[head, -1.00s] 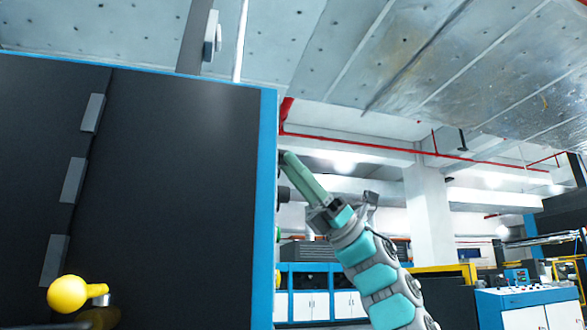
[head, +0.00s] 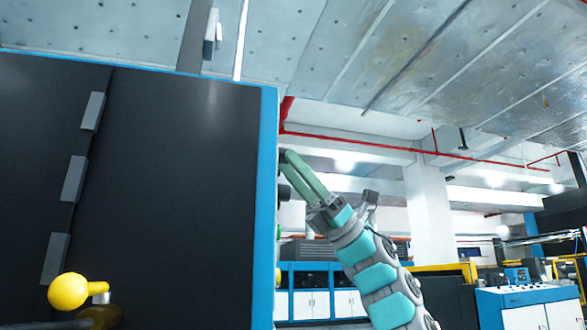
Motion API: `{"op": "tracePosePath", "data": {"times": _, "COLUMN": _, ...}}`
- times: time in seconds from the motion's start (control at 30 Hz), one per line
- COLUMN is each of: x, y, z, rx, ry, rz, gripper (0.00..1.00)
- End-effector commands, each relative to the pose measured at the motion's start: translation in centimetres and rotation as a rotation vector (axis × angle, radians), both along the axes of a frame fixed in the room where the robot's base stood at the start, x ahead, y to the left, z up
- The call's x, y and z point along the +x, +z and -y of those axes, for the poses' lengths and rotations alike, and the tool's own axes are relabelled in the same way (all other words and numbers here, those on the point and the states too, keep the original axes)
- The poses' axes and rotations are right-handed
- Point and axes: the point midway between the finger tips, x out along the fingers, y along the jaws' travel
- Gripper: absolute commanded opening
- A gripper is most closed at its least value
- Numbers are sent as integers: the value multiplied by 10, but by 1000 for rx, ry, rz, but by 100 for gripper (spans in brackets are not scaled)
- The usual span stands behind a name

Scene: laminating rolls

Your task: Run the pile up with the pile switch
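My gripper (head: 287,158) reaches up and left, its two long green fingers ending at the right side face of a dark cabinet with blue edging (head: 268,200). The fingertips are at a small dark part on that face, seen edge-on and mostly hidden. I cannot tell whether they hold it or only touch it. A dark knob (head: 284,192) sticks out just below the fingertips, and a small green part (head: 278,234) lower down. No label shows, so I cannot tell which of these is the pile switch.
A yellow ball-ended handle (head: 68,291) stands in front of the cabinet at lower left. A blue and white control console (head: 530,302) is at lower right. Blue-framed cabinets (head: 318,290) stand behind my arm. Open air lies right of my arm.

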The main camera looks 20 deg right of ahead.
Motion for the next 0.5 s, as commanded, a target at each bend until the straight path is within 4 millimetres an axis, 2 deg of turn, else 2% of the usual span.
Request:
{"op": "tracePosePath", "data": {"times": 0.3, "x": 0, "y": 1, "z": 1, "rx": 2, "ry": -1, "rz": 0, "gripper": 66}}
{"op": "tracePosePath", "data": {"times": 0.5, "x": 3, "y": -9, "z": 10, "rx": 3, "ry": -1, "rz": -2, "gripper": 66}}
